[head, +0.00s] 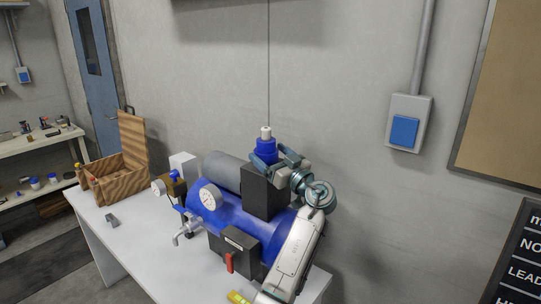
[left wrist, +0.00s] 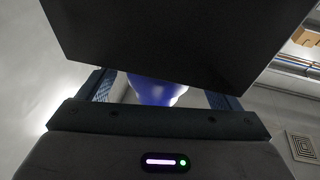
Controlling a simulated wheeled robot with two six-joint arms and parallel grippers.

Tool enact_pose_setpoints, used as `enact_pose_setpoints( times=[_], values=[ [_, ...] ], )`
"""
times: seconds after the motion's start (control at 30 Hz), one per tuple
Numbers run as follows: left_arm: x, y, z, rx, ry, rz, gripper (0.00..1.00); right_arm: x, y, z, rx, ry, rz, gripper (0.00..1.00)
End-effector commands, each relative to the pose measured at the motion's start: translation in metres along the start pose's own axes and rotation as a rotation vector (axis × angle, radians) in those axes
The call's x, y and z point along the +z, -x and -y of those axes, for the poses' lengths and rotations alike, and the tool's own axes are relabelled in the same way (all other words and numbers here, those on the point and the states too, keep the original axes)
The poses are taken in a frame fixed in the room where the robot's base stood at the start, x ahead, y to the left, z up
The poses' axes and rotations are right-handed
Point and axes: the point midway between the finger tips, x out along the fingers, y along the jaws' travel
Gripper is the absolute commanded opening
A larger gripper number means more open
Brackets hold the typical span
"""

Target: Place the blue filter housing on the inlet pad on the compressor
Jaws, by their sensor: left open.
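The blue filter housing (head: 265,145), with a white top, is upright at the top of the black block on the compressor (head: 228,214). It also shows as a blue rounded shape between the fingers in the left wrist view (left wrist: 157,90). My left gripper (head: 266,157) is open, with a finger on either side of the housing's lower part. I cannot tell whether the fingers touch it. The housing's base and the inlet pad are hidden, so I cannot tell whether it rests on the pad. My right gripper is not in view.
The black block (head: 262,192) also fills the upper part of the left wrist view (left wrist: 160,40). A gauge (head: 209,197) and a tap stand on the compressor's front left. A wooden box (head: 122,172) with a raised lid is at the table's left end. The wall is behind.

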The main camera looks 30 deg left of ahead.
Motion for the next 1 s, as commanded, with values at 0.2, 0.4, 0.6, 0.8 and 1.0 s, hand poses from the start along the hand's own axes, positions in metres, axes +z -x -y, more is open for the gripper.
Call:
enact_pose_setpoints(
  times=[0.2,0.4,0.6,0.8,1.0],
  values=[
    [0.009,0.053,-0.001,0.004,0.005,0.006,0.85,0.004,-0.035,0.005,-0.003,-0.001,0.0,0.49],
    [0.007,0.092,0.0,0.003,0.004,0.005,0.85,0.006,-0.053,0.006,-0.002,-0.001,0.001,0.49],
    [0.004,0.113,-0.001,0.002,0.002,0.003,0.85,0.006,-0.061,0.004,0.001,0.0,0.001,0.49],
    [0.002,0.117,0.0,0.001,0.001,0.001,0.85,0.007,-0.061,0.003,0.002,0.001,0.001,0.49],
    [0.002,0.117,0.0,0.001,0.001,0.001,0.85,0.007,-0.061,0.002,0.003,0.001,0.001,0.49]
  ],
)
